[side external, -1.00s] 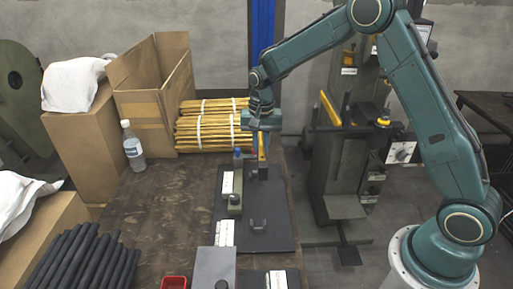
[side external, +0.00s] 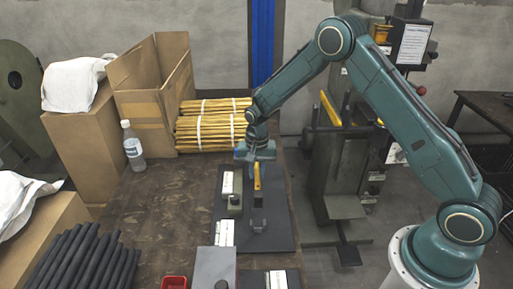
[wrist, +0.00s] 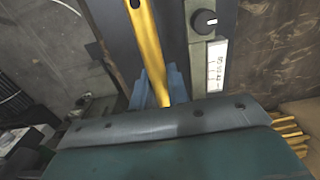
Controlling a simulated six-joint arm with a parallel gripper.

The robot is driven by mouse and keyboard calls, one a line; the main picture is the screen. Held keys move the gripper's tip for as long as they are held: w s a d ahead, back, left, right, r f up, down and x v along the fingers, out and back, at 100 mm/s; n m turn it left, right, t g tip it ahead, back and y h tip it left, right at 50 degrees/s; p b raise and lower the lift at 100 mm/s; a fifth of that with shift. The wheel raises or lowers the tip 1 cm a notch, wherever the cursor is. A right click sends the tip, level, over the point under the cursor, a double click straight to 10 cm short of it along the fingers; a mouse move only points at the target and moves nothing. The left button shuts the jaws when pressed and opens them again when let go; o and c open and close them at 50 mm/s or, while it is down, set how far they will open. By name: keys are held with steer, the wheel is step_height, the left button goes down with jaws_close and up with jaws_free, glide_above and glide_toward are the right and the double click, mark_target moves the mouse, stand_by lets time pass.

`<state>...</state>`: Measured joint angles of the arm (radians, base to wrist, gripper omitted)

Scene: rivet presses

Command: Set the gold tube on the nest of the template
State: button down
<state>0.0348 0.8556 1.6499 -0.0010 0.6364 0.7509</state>
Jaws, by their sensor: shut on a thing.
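My gripper (side external: 256,158) is shut on the gold tube (side external: 257,177) over the far part of the dark template plate (side external: 282,225). The tube's near end points toward the camera. In the wrist view the tube (wrist: 147,45) runs up from between the blue fingers (wrist: 158,88), with a small hole near its far end. A dark U-shaped bracket (side external: 258,224), seemingly part of the nest, stands on the plate in front of the tube. My gripper and the tube hide the plate's far end. I cannot tell whether the tube touches a bracket.
A clamp block with a dark knob (side external: 235,199) and a white label strip stand just left of the tube; the knob (wrist: 205,20) is close beside it in the wrist view. Bundled gold tubes (side external: 205,125) lie behind. A press (side external: 345,170) stands at right, a bottle (side external: 133,145) at left.

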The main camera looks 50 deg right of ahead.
steer(key=shift+f, duration=4.75)
steer(key=shift+f, duration=0.1)
steer(key=c, duration=1.4)
jaws_free()
steer(key=shift+o, duration=0.2)
step_height(320, 180, up, 12)
steer(key=shift+r, duration=0.15)
